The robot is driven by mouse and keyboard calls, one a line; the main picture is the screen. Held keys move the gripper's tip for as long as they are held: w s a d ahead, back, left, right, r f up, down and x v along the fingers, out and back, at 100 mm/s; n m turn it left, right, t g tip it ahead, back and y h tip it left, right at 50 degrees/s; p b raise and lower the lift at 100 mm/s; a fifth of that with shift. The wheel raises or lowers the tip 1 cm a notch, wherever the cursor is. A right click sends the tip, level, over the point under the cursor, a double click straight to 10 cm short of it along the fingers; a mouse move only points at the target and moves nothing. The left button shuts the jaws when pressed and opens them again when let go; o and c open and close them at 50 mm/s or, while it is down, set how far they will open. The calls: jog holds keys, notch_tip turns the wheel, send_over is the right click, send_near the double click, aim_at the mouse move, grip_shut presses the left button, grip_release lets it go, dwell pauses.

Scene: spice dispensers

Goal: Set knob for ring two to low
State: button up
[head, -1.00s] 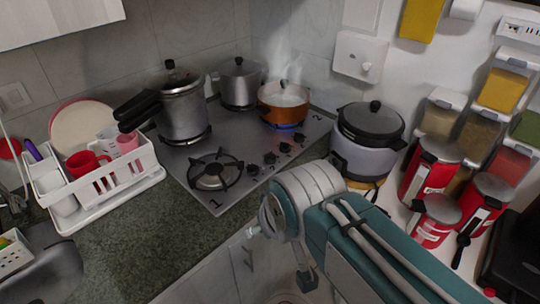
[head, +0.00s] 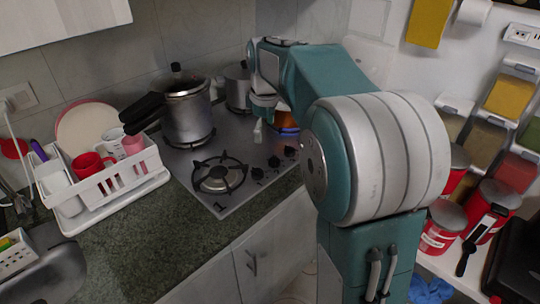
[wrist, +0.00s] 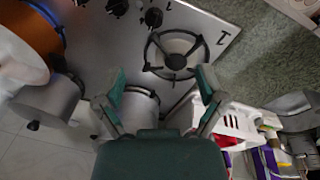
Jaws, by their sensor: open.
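The steel stove (head: 235,195) has a row of black knobs along its right side. One knob (head: 290,151) shows beside my arm, with a second (head: 273,162) and a third (head: 257,173) nearer the front. The orange pot (head: 284,119) sits on the ring marked two; a blue flame shows below it. That pot and the "2" mark are mostly hidden behind my arm. My gripper (head: 259,128) hangs over the stove, left of the knobs and apart from them. In the wrist view my gripper (wrist: 160,70) is open and empty, with knobs (wrist: 153,17) beyond its fingertips.
A pressure cooker (head: 188,112) and a steel pot (head: 238,88) stand on the back of the stove. The front-left burner (head: 219,177) is bare. A white dish rack (head: 110,190) is at left. Red canisters (head: 443,226) and spice dispensers (head: 483,142) are at right.

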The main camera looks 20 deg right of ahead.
aim_at(274, 157)
jog(key=w+d+f+n+g, duration=0.2)
jog(key=w+d+f+n, duration=0.2)
jog(key=w+d+f, duration=0.35)
jog(key=f, duration=1.1)
jog(key=shift+w+a+f, duration=0.2)
jog(key=shift+w+a, duration=0.05)
jog(key=shift+w, duration=0.15)
jog(key=c, duration=1.1)
